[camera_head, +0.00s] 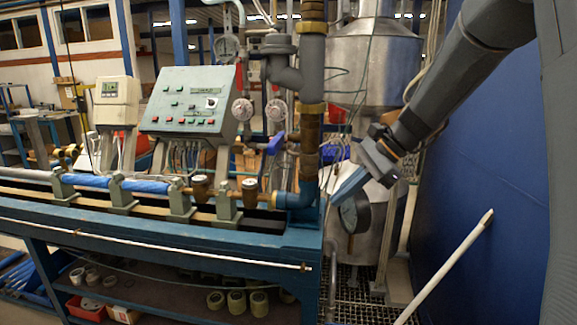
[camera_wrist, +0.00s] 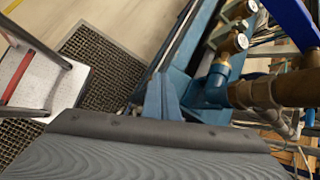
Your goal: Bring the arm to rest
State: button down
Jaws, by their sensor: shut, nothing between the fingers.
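My dark grey arm reaches down from the upper right in the camera_head view. My gripper (camera_head: 338,197) is at its end, pointing down and left, beside the blue lower elbow (camera_head: 297,197) of the vertical pipe at the bench's right end. In the camera_wrist view my gripper (camera_wrist: 160,90) shows as blue-grey fingers close together with nothing between them. Whether the fingers touch the pipe cannot be told; in the wrist view they appear just left of the blue pipe fitting (camera_wrist: 212,85).
The blue test bench (camera_head: 270,240) carries a control panel (camera_head: 188,103), gauges and pipes. A metal tank (camera_head: 378,205) stands behind my gripper. A blue wall (camera_head: 480,160) is at right, with a pale slanted pole (camera_head: 445,268) before it. Floor grating (camera_wrist: 105,70) lies below.

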jog(key=s+d+f+n+h, duration=0.3)
jog(key=s+f+n, duration=0.4)
jog(key=s, duration=0.4)
jog(key=s+d+f+n+h, duration=0.3)
jog(key=s+f+n+h, duration=0.2)
jog(key=s, duration=0.7)
notch_tip(320, 180, down, 2)
jog(key=n, duration=0.2)
jog(key=shift+d+n, duration=0.15)
jog(key=shift+n, duration=0.15)
jog(key=shift+s, duration=0.1)
